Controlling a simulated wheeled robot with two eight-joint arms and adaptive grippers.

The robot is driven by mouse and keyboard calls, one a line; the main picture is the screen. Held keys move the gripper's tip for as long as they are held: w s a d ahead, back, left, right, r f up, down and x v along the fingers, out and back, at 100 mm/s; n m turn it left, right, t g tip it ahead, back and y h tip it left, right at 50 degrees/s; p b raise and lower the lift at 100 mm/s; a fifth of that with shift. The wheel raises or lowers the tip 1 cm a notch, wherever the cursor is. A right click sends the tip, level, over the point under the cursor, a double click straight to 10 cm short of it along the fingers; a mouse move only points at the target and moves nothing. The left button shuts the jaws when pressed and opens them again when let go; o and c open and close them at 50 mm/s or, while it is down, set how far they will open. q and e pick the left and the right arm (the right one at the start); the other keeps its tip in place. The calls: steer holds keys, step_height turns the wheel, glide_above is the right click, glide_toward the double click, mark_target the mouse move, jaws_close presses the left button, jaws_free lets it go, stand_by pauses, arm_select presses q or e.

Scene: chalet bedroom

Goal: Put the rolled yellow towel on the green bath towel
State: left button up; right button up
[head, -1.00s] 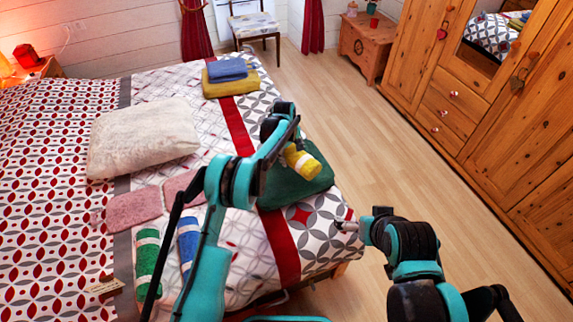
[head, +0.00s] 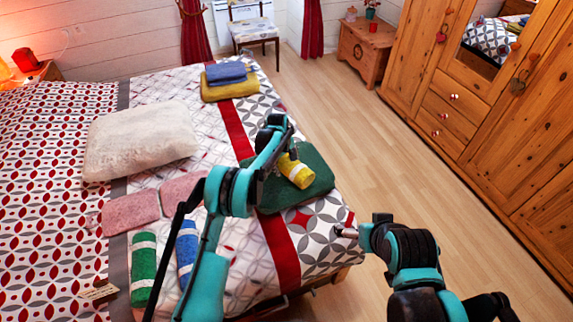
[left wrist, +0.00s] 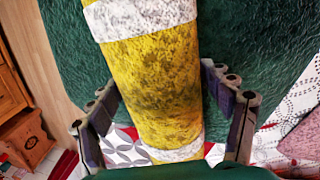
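The rolled yellow towel (head: 296,171) with its white bands lies on the folded green bath towel (head: 318,190) at the bed's right edge. My left gripper (head: 282,150) is just above and beside the roll in the head view. In the left wrist view the yellow roll (left wrist: 158,85) runs between the fingers of my left gripper (left wrist: 165,125). The fingers are spread, with gaps beside the roll's lower part, and green cloth (left wrist: 250,45) shows on both sides. My right gripper (head: 343,231) is off the bed's right edge, small and partly hidden; its opening is unclear.
Green (head: 143,268) and blue (head: 187,250) rolled towels lie at the bed's near side. Pink towels (head: 130,212) and a white pillow (head: 140,140) lie left of my arm. A folded blue towel (head: 226,73) rests on a yellow one (head: 230,90). Floor at right is free.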

arm_select(q)
steer(key=shift+r, duration=0.1)
steer(key=shift+r, duration=0.25)
steer(key=r+p, duration=0.1)
steer(key=r, duration=0.3)
steer(key=s+a+r+p, duration=0.1)
steer(key=r, duration=0.2)
steer(key=r+p, duration=0.2)
steer(key=r, duration=0.2)
steer(key=shift+s+a+r, duration=0.25)
steer(key=shift+r, duration=0.1)
step_height(320, 180, up, 7)
steer(key=m, duration=0.1)
glide_above(283, 162)
steer(key=s+a, duration=0.2)
steer(key=s+a+r+m+t, duration=0.1)
steer(key=s+a+r+m, duration=0.15)
steer(key=s+r, duration=0.45)
steer(key=s+a+r+m+t, duration=0.1)
steer(key=s+a+r+t, duration=0.1)
steer(key=s+a+r, duration=0.4)
steer(key=s+a+f+m+t, duration=0.1)
steer(key=s+a+m, duration=0.1)
steer(key=s, duration=1)
steer(key=s+a+f+m+t+y, duration=0.1)
steer(key=s+a+m, duration=0.1)
steer(key=s, duration=1.1)
steer(key=shift+s+f+t, duration=0.25)
steer(key=shift+f+t, duration=0.05)
steer(key=shift+t, duration=0.1)
